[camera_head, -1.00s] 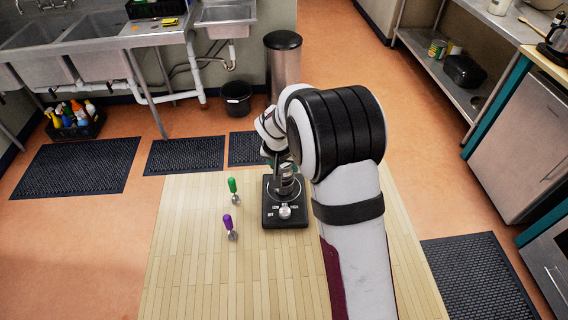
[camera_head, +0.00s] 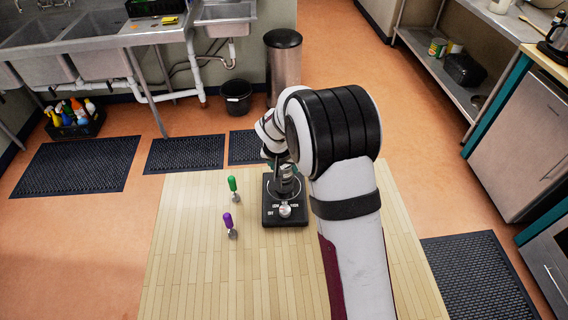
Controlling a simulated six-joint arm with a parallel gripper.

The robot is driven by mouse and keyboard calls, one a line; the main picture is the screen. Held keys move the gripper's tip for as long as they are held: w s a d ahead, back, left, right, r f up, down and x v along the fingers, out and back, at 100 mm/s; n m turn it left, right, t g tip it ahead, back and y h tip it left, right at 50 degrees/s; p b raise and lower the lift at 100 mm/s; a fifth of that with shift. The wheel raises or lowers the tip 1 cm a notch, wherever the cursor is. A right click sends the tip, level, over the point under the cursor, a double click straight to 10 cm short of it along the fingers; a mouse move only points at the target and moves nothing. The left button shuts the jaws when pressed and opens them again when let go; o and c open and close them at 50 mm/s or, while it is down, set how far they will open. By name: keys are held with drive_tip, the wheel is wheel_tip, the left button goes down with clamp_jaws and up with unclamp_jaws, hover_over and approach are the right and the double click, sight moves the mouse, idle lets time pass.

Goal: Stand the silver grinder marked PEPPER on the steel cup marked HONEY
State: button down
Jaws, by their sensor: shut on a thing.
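My gripper (camera_head: 279,161) is small and partly hidden behind my own arm, above the back of a black hot plate. It is shut on a silver piece (camera_head: 285,172), which I take to be the grinder; no PEPPER mark can be read. Just under it, grey metal shows on the round plate of the hot plate, perhaps the steel cup, but I see no HONEY mark. I cannot tell whether the two touch.
The black hot plate (camera_head: 270,216) has a silver dial at its front and stands on a light wooden table (camera_head: 190,270). The table's front left is clear.

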drive_tip(key=shift+c, duration=2.1)
unclamp_jaws()
drive_tip(key=v, duration=1.1)
drive_tip(key=s+d+r+m+g, duration=0.1)
drive_tip(key=s+d+r, duration=0.1)
drive_tip(key=s, duration=0.4)
drive_tip(key=s+d+r+g, duration=0.1)
drive_tip(key=s+d+r, duration=0.1)
drive_tip(key=s, duration=0.4)
drive_tip(key=s+a+m+g+y, duration=0.1)
drive_tip(key=s+g+y, duration=0.1)
drive_tip(key=s, duration=1.9)
drive_tip(key=shift+a+f+y, duration=0.25)
drive_tip(key=shift+f+y, duration=0.15)
drive_tip(key=shift+y, duration=0.1)
